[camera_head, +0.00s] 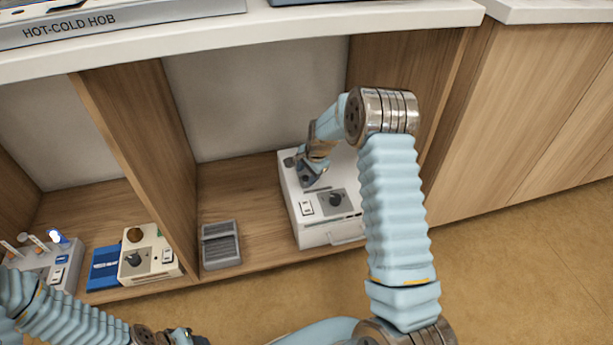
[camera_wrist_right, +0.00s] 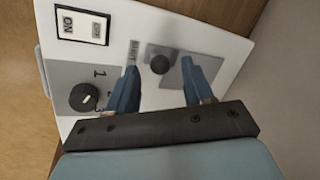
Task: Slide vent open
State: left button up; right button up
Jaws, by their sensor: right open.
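A white box-shaped device (camera_head: 310,237) stands in the right-hand cubby under the counter. In the right wrist view, its top (camera_wrist_right: 225,50) carries a dark round knob (camera_wrist_right: 160,64) on a grey plate. My right gripper (camera_head: 308,178) is over the device, pointing down. In the wrist view, its two blue fingers (camera_wrist_right: 162,80) are apart, with the dark knob showing between their tips; contact cannot be told. My left gripper (camera_head: 185,338) shows only partly at the bottom left, its fingers unclear.
The device also has an ON/OFF rocker switch (camera_wrist_right: 83,25) and a numbered dial (camera_wrist_right: 84,96). A grey slatted block (camera_head: 221,245) lies to its left. Wooden dividers (camera_head: 140,150) and the counter edge (camera_head: 260,32) hem in the cubby. More small devices (camera_head: 148,255) stand further left.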

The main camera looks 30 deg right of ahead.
jog(key=shift+x, duration=0.9)
grip_shut()
